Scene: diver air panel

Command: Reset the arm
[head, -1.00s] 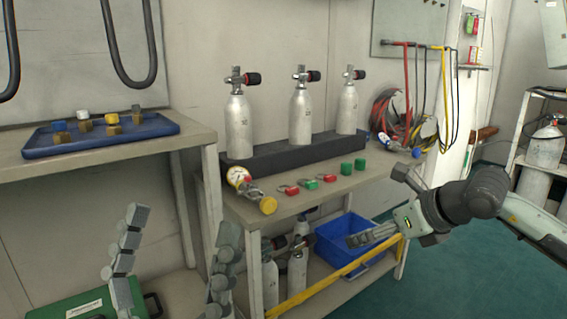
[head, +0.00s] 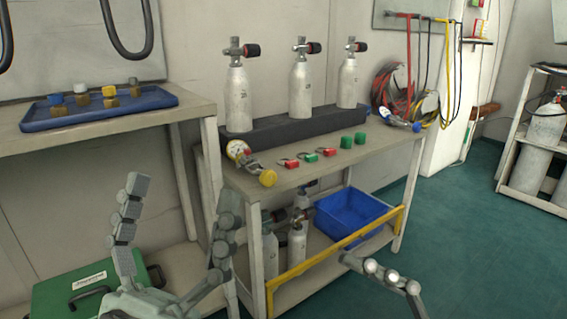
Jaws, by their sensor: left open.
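My left gripper (head: 183,194) is at the lower left of the head view, in front of the workbench. Its two jointed fingers point up, are spread wide apart and hold nothing. Of my right gripper, one jointed grey finger (head: 391,276) shows low in the view, in front of the bench's right end. The rest of it is out of the picture, so its opening does not show. Neither gripper appears to touch anything on the bench.
The workbench (head: 337,168) bears three cylinders in a black rack (head: 288,133), a gauge (head: 237,150) and several small red and green parts. A blue tray (head: 160,100) stands left. A blue bin (head: 357,211) sits on the lower shelf.

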